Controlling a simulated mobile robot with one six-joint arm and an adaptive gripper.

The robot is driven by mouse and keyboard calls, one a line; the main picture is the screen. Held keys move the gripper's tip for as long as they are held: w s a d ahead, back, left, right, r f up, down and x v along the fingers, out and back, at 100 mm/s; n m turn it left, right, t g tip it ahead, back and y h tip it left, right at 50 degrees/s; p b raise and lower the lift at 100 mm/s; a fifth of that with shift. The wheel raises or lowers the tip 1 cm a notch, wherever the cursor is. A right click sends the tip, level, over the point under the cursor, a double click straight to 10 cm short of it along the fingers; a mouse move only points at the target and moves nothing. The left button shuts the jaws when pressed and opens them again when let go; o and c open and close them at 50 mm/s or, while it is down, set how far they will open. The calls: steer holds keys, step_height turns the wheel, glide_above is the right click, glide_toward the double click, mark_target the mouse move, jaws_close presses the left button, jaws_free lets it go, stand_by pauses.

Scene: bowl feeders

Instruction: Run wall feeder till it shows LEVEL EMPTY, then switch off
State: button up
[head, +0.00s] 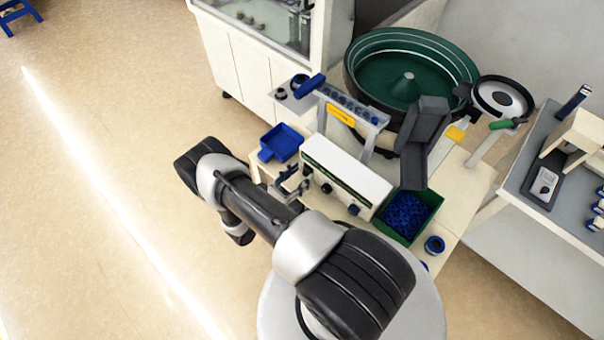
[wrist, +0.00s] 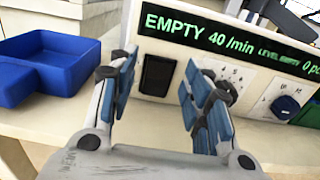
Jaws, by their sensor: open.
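The wall feeder is a green bowl (head: 405,75) at the back, with a white control box (head: 345,175) in front of it. In the wrist view the box's display (wrist: 225,35) reads EMPTY, 40/min, LEVEL EMPTY and 0 pc. I cannot tell which way the rocker is tipped. My gripper also shows in the head view (head: 292,184).
A blue tray (head: 281,143) stands left of the control box. A green bin (head: 407,215) of blue parts stands to its right, below a dark chute (head: 425,130). A blue ring-shaped part (head: 434,245) lies near the bin. Open floor lies at left.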

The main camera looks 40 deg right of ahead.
steer(key=shift+d, duration=0.8)
steer(key=shift+c, duration=0.2)
steer(key=c, duration=1)
steer(key=f+h+b, duration=0.1)
steer(key=b, duration=0.3)
steer(key=shift+w+a+f+t+h, duration=0.1)
steer(key=shift+t+h, duration=0.2)
steer(key=shift+f+h+b, duration=0.15)
steer(key=shift+h+b, duration=0.3)
steer(key=shift+h, duration=0.05)
steer(key=shift+a+h, duration=0.15)
steer(key=shift+h, duration=0.85)
